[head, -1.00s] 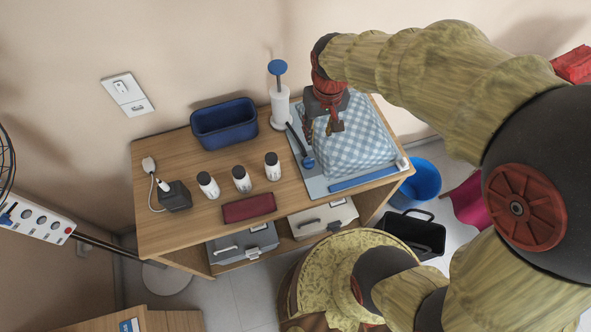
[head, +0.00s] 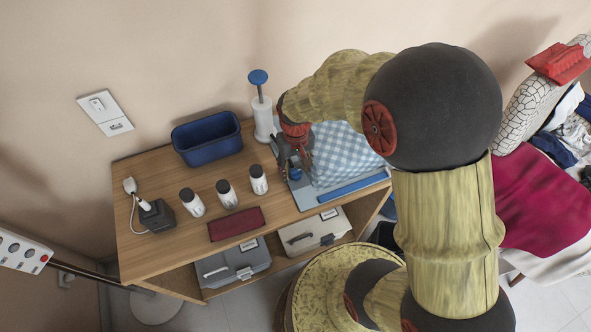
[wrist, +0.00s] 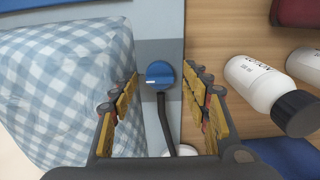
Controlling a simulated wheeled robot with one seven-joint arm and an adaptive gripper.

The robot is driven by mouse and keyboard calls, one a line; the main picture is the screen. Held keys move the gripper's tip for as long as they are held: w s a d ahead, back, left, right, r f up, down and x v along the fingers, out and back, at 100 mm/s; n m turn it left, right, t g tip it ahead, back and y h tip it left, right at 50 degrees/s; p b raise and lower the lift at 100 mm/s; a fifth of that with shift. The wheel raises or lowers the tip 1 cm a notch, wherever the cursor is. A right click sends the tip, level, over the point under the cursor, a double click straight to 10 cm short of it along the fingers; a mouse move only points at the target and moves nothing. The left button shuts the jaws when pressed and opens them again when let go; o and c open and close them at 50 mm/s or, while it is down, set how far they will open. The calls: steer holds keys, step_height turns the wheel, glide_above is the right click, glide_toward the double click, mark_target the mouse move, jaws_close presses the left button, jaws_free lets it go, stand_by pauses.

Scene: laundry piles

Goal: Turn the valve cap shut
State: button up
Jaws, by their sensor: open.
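The round blue valve cap (wrist: 160,74) has a short white mark on its face and lies beside the blue checked bundle (wrist: 65,85), which looks wrapped in a clear bag. A dark hose (wrist: 166,125) runs from the cap towards my gripper's base. In the head view the cap (head: 295,174) is partly behind my fingers. My gripper (wrist: 162,85) is open, one finger on each side of the cap in the picture. I see no contact, and the height gap is hard to judge. In the head view my gripper (head: 294,160) is at the bundle's left edge.
White bottles (head: 227,194) with dark caps stand on the table (head: 160,240) left of my gripper. A blue bin (head: 207,138) and a white pump with a blue knob (head: 262,105) stand behind. A dark red folded item (head: 236,224) lies near the front edge.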

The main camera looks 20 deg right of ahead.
steer(key=shift+c, duration=1.1)
steer(key=c, duration=0.9)
steer(key=shift+c, duration=0.2)
steer(key=n+p, duration=0.2)
steer(key=shift+n, duration=0.4)
steer(key=shift+n+p, duration=1.35)
steer(key=shift+n, duration=0.85)
steer(key=o, duration=1.1)
